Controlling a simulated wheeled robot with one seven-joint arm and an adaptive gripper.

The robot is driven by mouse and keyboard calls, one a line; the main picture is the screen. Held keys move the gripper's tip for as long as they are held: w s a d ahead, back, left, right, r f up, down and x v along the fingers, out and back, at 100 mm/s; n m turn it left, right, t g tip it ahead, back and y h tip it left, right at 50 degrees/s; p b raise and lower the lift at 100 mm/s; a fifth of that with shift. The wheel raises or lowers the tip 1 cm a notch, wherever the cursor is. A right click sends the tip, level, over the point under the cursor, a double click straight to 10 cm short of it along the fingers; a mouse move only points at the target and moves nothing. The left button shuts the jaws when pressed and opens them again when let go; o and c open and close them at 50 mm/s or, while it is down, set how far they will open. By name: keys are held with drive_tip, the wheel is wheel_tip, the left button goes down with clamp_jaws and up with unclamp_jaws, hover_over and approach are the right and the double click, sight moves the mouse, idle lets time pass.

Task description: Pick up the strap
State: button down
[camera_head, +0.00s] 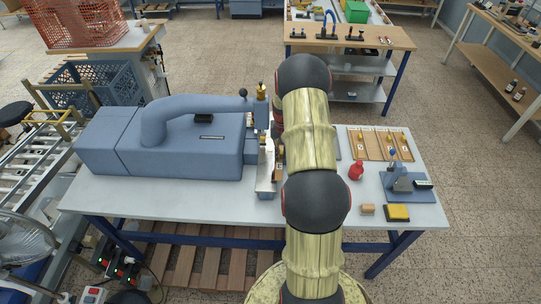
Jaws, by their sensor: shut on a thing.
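My arm comes up from the bottom and bends over the table. My gripper (279,150) shows only in part at the left edge of the arm, between the arm and the blue stamping machine (190,135). It is shut on a small brown piece (279,172) with a pale tag, which looks like the strap. The fingertips and most of the strap are hidden by the arm or too small to make out. A wooden rack (352,146) with several slots and small labelled pieces lies to the right of the arm.
The front left of the tabletop is clear.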

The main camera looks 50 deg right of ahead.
wheel_tip(320, 180, up, 14)
drive_tip(key=s+d+b, duration=0.1)
drive_tip(key=shift+s, duration=0.2)
drive_tip(key=shift+r, duration=0.1)
idle(0.5)
drive_tip(key=shift+s+a+b, duration=0.35)
drive_tip(key=shift+s+a, duration=0.6)
drive_tip(key=shift+a, duration=0.25)
drive_tip(key=shift+r, duration=0.1)
wheel_tip(320, 180, up, 4)
drive_tip(key=shift+f+p, duration=0.1)
drive_tip(key=shift+p, duration=1.1)
